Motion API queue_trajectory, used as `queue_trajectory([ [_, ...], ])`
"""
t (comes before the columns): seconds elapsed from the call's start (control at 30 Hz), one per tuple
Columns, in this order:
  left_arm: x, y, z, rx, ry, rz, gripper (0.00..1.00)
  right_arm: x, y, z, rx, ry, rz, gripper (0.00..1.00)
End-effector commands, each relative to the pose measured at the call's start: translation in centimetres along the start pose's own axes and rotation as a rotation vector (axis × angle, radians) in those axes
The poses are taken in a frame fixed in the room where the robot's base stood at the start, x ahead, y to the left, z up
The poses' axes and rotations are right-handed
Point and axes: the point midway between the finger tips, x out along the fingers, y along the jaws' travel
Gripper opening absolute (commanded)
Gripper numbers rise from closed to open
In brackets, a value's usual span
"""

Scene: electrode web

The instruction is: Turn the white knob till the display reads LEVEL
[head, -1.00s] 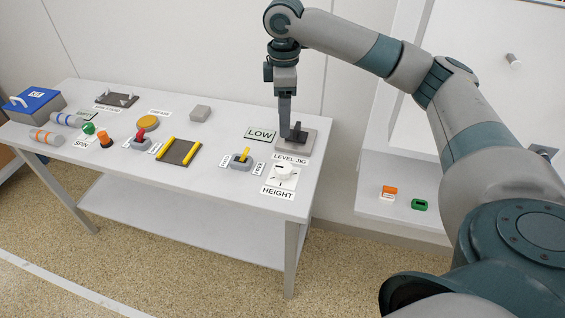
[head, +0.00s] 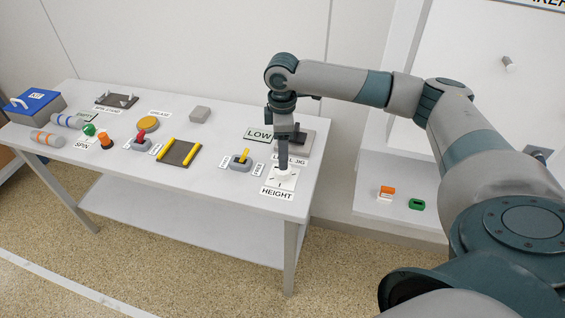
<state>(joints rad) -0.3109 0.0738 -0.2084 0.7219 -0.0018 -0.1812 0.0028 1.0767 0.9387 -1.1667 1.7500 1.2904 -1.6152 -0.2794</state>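The white knob (head: 283,175) sits on a pale dial plate (head: 291,183) above the HEIGHT label (head: 277,193), near the table's right front corner. The display (head: 259,134) reads LOW. My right gripper (head: 283,166) points straight down at the knob, its tips at or just above the knob's top. It hides part of the knob, and I cannot tell whether its fingers are apart or touch it. The level jig (head: 304,140), a grey block, stands behind the gripper and is partly covered by it. My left gripper is not in view.
A toggle switch with a yellow lever (head: 243,156) stands left of the knob. Farther left are a dark pad with yellow rails (head: 179,152), a red-lever switch (head: 141,138) and a blue-lidded box (head: 35,101). Orange and green items (head: 417,204) lie on the shelf at right.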

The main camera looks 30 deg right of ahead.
Motion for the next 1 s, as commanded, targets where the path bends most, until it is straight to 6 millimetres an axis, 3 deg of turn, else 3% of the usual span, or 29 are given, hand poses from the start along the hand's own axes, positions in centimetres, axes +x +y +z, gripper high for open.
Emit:
queue_trajectory([
  [0.2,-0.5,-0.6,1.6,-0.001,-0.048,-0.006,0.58,3.5,-0.1,0.0,-0.001,-0.002,-0.001,0.58],
  [0.4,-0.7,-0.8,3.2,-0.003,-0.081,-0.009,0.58,5.6,0.0,0.0,0.0,0.0,0.0,0.58],
  [0.83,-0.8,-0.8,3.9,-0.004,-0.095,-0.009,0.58,6.3,0.0,0.0,0.0,0.0,0.0,0.58],
  [1.0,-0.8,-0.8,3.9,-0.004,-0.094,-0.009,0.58,6.2,0.0,0.0,0.0,0.0,0.0,0.17],
])
